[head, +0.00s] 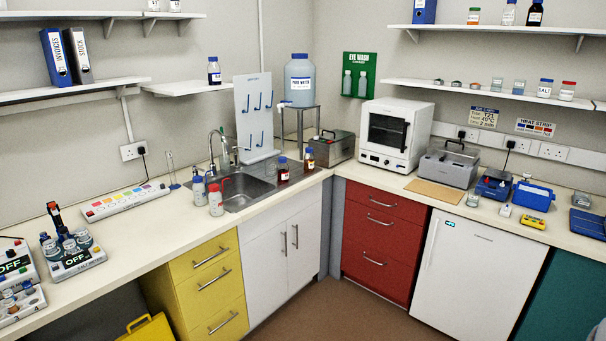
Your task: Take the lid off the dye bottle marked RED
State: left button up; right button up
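I cannot read the word RED on any bottle. A small bottle with dark red contents and a blue lid (283,170) stands upright at the right side of the sink. An amber-brown bottle with a pale label and blue lid (309,160) stands just behind it to the right. A dark bottle with a white label and blue lid (214,72) stands on the left wall shelf. Another dark, blue-lidded bottle (535,14) is on the top right shelf. All these lids appear on. Neither of my grippers shows in the head view.
A sink with a tap (246,190) is set in the corner bench. Two wash bottles, one blue-topped (198,190) and one red-topped (215,200), stand at its left. A metal bath (332,147) and white oven (394,135) are at the right.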

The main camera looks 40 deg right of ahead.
aim_at(282, 168)
jog(key=i+l+z, duration=0.1)
jog(key=l, duration=0.35)
jog(key=i+l, duration=0.15)
jog(key=l, duration=0.25)
jog(key=i+l+z, duration=0.15)
jog(key=l, duration=0.3)
jog(key=i+l+z, duration=0.1)
jog(key=l, duration=0.3)
jog(key=i+l, duration=0.15)
jog(key=l, duration=0.25)
jog(key=i+l+z, duration=0.15)
jog(key=l, duration=0.25)
jog(key=i+l, duration=0.2)
jog(key=l, duration=0.2)
jog(key=l+u, duration=0.45)
jog(key=l, duration=1.75)
jog(key=k, duration=0.05)
